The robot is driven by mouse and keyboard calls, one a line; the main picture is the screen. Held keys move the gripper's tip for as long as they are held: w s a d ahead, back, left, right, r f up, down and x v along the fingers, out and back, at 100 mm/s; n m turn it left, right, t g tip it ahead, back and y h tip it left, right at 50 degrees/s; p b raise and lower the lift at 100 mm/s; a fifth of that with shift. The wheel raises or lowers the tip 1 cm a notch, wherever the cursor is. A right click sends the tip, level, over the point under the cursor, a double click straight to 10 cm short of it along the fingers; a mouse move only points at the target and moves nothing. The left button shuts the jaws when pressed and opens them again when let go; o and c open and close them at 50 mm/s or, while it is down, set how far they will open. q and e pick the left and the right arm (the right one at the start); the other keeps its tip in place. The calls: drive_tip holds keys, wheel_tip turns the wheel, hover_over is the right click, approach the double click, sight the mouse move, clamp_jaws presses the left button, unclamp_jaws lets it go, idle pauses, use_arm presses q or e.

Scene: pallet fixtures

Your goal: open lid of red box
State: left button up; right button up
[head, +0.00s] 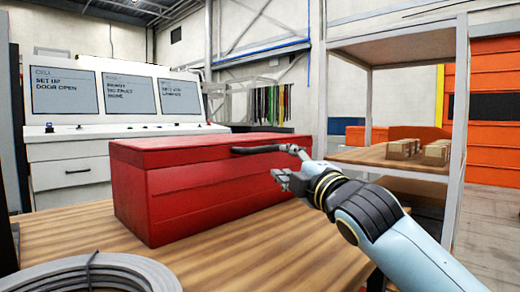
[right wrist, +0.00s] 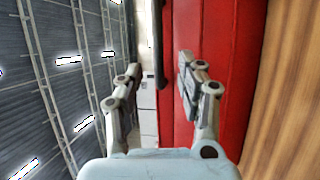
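The red box (head: 190,190) stands on a wooden table, and its lid (head: 175,150) is closed. A dark bar handle (head: 258,149) runs along the lid's edge near the right end. My right gripper (head: 284,163) is open at the box's right end, with one finger about level with the handle and the other lower in front of the red side. In the right wrist view the open fingers (right wrist: 160,70) straddle the line of the handle (right wrist: 158,45). Contact with the handle cannot be told. My left gripper is not in view.
The wooden table (head: 250,258) is bare in front of the box. A coiled grey cable (head: 90,275) lies at the front left. A shelf rack (head: 460,130) holding small cartons (head: 403,148) stands at the right. A white console (head: 100,140) is behind the box.

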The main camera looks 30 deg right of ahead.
sight(268, 150)
drive_tip(key=w, duration=0.2)
drive_tip(key=w+r, duration=0.1)
drive_tip(key=w, duration=0.1)
drive_tip(key=shift+w+d+r, duration=0.1)
drive_tip(key=shift+w+d, duration=0.05)
drive_tip(key=shift+w, duration=0.05)
drive_tip(key=w, duration=0.4)
drive_tip(key=shift+w+d+r, duration=0.15)
drive_tip(key=shift+r, duration=0.1)
drive_tip(key=shift+w+r, duration=0.1)
drive_tip(key=shift+w, duration=0.5)
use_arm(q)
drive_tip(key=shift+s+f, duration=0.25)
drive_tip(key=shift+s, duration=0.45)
use_arm(e)
clamp_jaws()
